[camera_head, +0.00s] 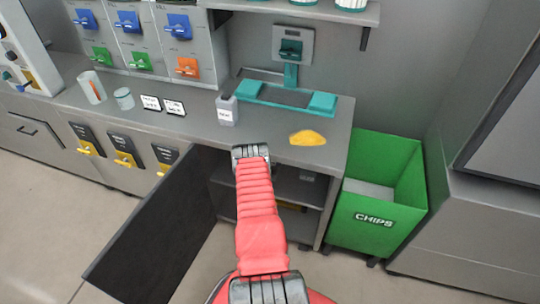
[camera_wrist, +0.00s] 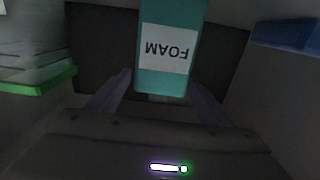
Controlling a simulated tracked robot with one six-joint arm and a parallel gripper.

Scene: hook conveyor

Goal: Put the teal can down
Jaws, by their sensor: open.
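The teal can (camera_wrist: 165,82) shows in the wrist view, with a white label that reads FOAM upside down. It sits between the fingertips of my gripper (camera_wrist: 160,76), whose two fingers stand apart on either side of its near end. Whether a finger still touches it is too dark to tell. Behind the can is a dark surface (camera_wrist: 105,45); whether the can rests on it is unclear. In the head view my red arm reaches to the open cabinet under the counter. My gripper and the can are hidden there.
The open cabinet door (camera_head: 150,235) stands left of my arm, and shelves (camera_head: 298,188) show inside. The counter (camera_head: 195,125) holds a grey bottle (camera_head: 227,110), a yellow cloth-like piece (camera_head: 307,138) and a teal frame (camera_head: 285,97). A green CHIPS bin (camera_head: 375,225) is at right.

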